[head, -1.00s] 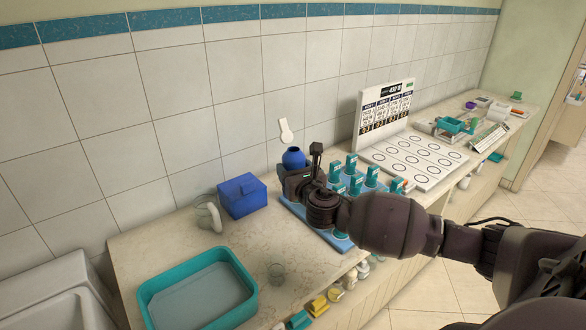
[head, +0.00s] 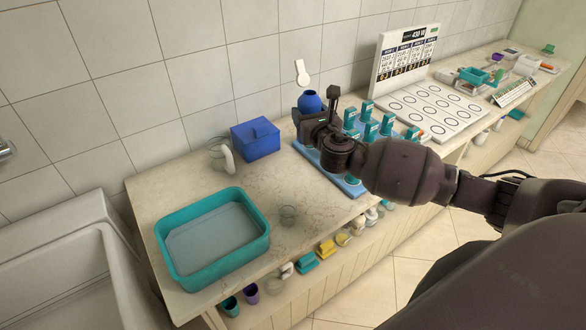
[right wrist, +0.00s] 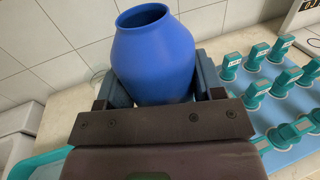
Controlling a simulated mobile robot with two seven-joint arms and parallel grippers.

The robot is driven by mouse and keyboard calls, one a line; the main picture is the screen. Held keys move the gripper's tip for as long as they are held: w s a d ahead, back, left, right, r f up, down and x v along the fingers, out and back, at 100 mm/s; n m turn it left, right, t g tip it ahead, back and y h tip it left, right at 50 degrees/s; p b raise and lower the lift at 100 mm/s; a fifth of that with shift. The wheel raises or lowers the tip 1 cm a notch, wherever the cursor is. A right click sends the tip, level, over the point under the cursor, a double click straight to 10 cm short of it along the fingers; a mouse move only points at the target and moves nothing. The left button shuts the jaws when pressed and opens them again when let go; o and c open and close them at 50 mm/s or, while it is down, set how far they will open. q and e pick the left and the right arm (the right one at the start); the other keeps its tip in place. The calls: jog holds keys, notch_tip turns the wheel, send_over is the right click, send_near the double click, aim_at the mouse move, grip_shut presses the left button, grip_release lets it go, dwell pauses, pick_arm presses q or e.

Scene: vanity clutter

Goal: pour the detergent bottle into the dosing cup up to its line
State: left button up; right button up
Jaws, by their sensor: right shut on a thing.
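My right gripper (head: 315,122) is shut on a blue round-shouldered bottle (head: 309,101) with an open neck. In the right wrist view the bottle (right wrist: 155,55) stands upright between the two fingers (right wrist: 158,92). I take it for the detergent bottle; its contents are hidden. My left gripper is not in view.
A teal tray (head: 262,243) sits at the counter's near left. A clear jug with a white handle (head: 226,158) and a blue box (head: 256,139) stand near the wall. Several teal-capped items (head: 367,127) stand on a blue mat by my gripper. A shelf below holds small items.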

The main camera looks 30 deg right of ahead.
jog(key=s+f+n+y+b, duration=0.3)
jog(key=f+y+b, duration=0.1)
jog(key=f+b, duration=0.6)
jog(key=s+a+n+g+y, duration=0.2)
jog(key=s+a+n+y, duration=0.2)
jog(key=a+n+y, duration=0.2)
jog(key=a+y, duration=0.2)
jog(key=y, duration=0.1)
jog(key=shift+a+f+g+y+b, duration=0.3)
